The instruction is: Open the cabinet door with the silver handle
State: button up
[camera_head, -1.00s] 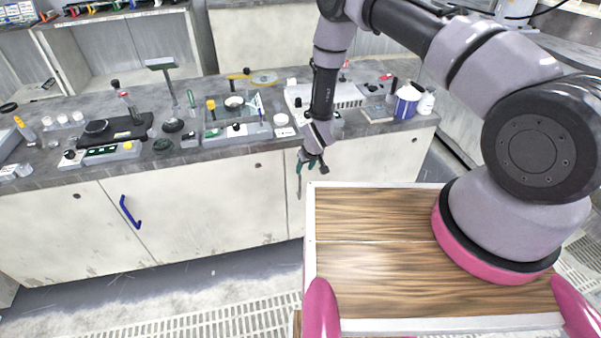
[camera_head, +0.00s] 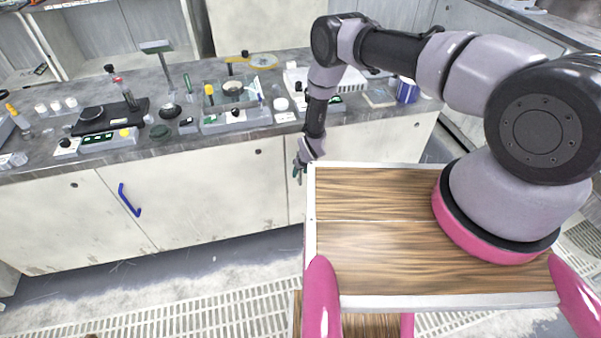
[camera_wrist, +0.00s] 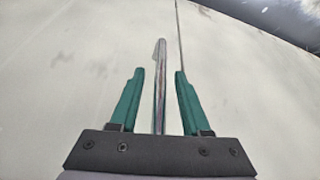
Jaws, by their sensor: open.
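The silver handle (camera_wrist: 159,85) is a slim vertical bar on the pale cabinet door (camera_wrist: 80,70), seen in the wrist view. My gripper (camera_wrist: 157,82) has two green fingers, open, one on each side of the bar, with visible gaps. A dark door seam runs just to the right of the bar. In the head view my gripper (camera_head: 298,172) is low in front of the cabinet front (camera_head: 225,190), beside my tray-like base top. The silver handle cannot be made out there. The door appears closed.
Another cabinet door with a blue handle (camera_head: 129,200) is to the left. The grey counter (camera_head: 50,155) above holds several instruments and bottles. Floor with a white grating (camera_head: 200,320) lies in front. My wooden top is close to the gripper on the right.

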jog(key=shift+f, duration=0.1)
grip_shut()
dwell(1.4)
